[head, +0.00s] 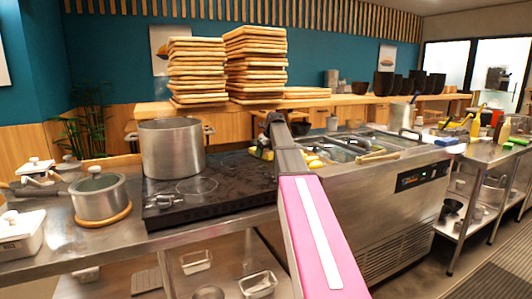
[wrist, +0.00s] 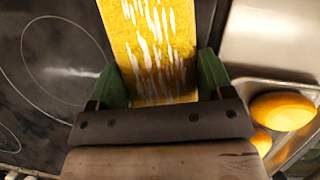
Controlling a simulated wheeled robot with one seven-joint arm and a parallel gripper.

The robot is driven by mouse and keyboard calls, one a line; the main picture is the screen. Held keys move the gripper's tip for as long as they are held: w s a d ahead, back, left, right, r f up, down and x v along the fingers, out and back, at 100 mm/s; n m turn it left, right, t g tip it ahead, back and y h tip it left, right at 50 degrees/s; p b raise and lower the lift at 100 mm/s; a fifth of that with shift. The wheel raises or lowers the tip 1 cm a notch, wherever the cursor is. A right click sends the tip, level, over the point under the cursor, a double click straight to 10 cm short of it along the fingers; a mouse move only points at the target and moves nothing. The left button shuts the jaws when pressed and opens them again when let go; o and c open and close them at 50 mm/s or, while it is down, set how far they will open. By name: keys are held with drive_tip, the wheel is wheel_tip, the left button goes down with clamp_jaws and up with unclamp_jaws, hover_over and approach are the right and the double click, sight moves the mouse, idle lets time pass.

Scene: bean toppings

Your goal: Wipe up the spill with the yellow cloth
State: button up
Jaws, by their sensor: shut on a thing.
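The yellow cloth (wrist: 140,50) has white streaks and stretches up out of the top of the wrist view. My gripper (wrist: 158,75) has its green fingers on either side of the cloth and is shut on it. The cloth hangs over or near the black cooktop (wrist: 45,105); whether it touches the surface cannot be told. In the head view my arm hides most of the gripper area, at the right end of the cooktop (head: 235,180). A faint pale smear shows on the cooktop in the wrist view; whether it is the spill or a reflection is unclear.
A large pot (head: 172,148) and a lidded pot (head: 100,197) stand left of my arm. Stacked wooden boards (head: 256,65) sit on the shelf behind. A metal bin with orange-yellow buns (wrist: 283,110) lies close right of my gripper.

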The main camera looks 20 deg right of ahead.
drive_tip(key=shift+s+a, duration=0.2)
drive_tip(key=shift+a, duration=0.7)
drive_tip(key=shift+s+a, duration=0.15)
drive_tip(key=shift+a, duration=0.7)
drive_tip(key=shift+d, duration=0.15)
drive_tip(key=shift+w+d, duration=0.2)
drive_tip(key=shift+d, duration=0.7)
drive_tip(key=shift+w+d, duration=0.2)
drive_tip(key=shift+d, duration=0.7)
drive_tip(key=shift+s+a, duration=0.25)
drive_tip(key=shift+a, duration=0.75)
drive_tip(key=shift+s+a, duration=0.2)
drive_tip(key=shift+a, duration=0.75)
drive_tip(key=shift+r, duration=3.95)
